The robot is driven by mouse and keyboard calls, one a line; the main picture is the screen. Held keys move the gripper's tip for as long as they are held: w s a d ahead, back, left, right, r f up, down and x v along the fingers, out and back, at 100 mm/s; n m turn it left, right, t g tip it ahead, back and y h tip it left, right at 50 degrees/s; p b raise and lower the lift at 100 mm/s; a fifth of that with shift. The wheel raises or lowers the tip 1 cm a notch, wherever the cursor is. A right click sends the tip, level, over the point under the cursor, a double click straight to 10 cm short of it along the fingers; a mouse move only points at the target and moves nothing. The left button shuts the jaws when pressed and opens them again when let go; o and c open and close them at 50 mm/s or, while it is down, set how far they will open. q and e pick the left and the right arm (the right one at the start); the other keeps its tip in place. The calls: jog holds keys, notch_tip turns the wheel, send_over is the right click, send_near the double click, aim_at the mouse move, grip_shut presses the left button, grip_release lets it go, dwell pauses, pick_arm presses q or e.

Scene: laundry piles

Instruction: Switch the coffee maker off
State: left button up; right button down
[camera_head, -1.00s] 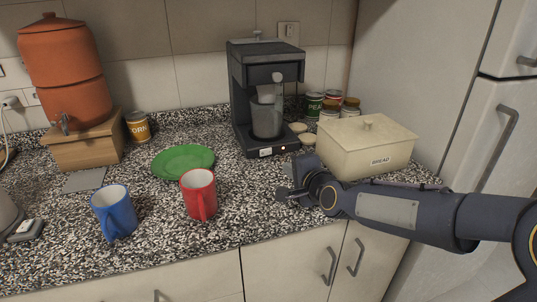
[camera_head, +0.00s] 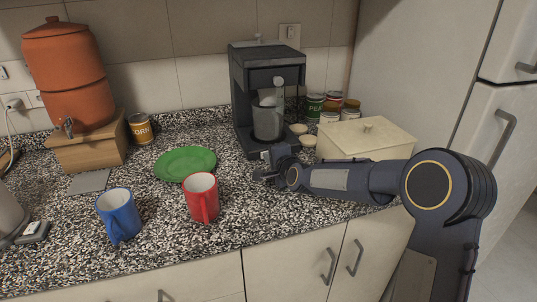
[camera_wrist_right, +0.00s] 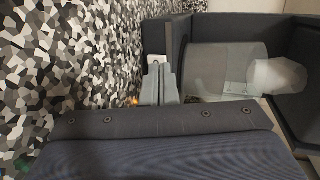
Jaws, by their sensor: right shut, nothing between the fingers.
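The black coffee maker (camera_head: 268,62) stands against the back wall with its carafe (camera_head: 267,120) inside; its dark body also shows in the right wrist view (camera_wrist_right: 155,38). A small light switch plate (camera_wrist_right: 157,59) on its base front sits just beyond my fingertips in that view. A small orange glow (camera_wrist_right: 134,101) shows beside the fingers. My right gripper (camera_head: 262,174) is shut and empty, close in front of the coffee maker's base; its fingers also show in the wrist view (camera_wrist_right: 160,84). I cannot tell whether they touch. My left gripper is out of view.
A cream bread box (camera_head: 350,140) stands right of the coffee maker, close to my right arm. Red (camera_head: 201,198) and blue (camera_head: 120,215) mugs and a green plate (camera_head: 185,163) lie to the left.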

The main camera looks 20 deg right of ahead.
jog(key=shift+w, duration=0.4)
jog(key=shift+w+a+f+b, duration=0.2)
jog(key=shift+w+a+b, duration=0.15)
jog(key=shift+b, duration=0.3)
jog(key=shift+r, duration=0.25)
jog(key=shift+s, duration=0.1)
